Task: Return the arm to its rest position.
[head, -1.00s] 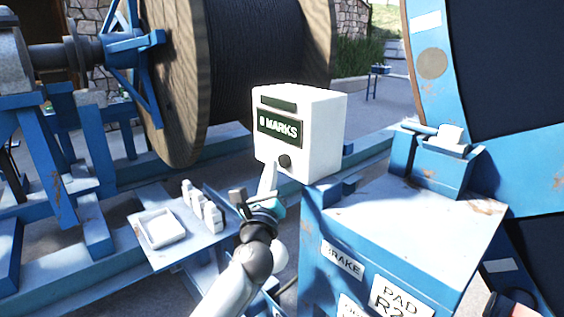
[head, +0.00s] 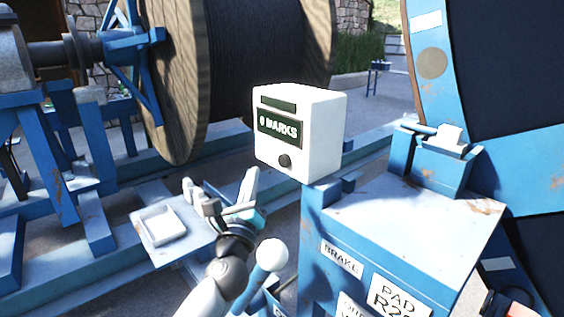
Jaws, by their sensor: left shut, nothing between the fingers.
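My left arm comes up from the bottom of the head view. Its gripper (head: 246,192) is shut and empty, in front of and below the white counter box (head: 325,125), apart from its dark knob (head: 284,160). The box's display (head: 279,128) reads "0 MARKS". My right gripper is not in view.
A white tray (head: 148,240) sits on the small shelf (head: 190,251). A white ball-topped lever (head: 271,254) stands right of my arm. The blue cabinet (head: 425,220) with a BRAKE label is at right. A large wooden cable reel (head: 180,80) stands behind.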

